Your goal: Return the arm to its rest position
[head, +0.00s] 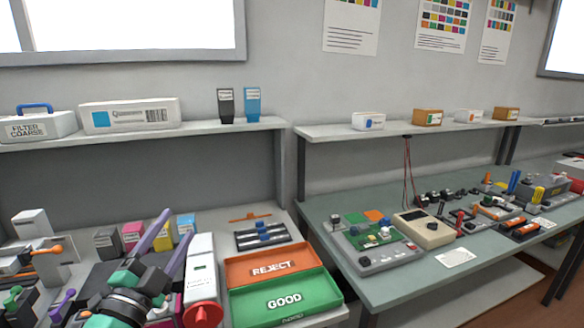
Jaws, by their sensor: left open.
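My left gripper (177,222) is at the lower left of the head view, over the left bench. Its two purple fingers point up and to the right, spread apart, with nothing visible between them. Its wrist and arm come in from the bottom edge and cover part of the bench. Behind it stand several toner boxes: a black one (107,241), a magenta one (132,233), a yellow one (161,240) and a cyan one (186,221). My right gripper is not in view.
An orange REJECT tray (238,275) and a green GOOD tray (325,292) lie right of the gripper, looking empty. A white device with a red knob (203,312) stands between. Coloured levers (45,251) stand at left. A second bench (405,285) holds electronics.

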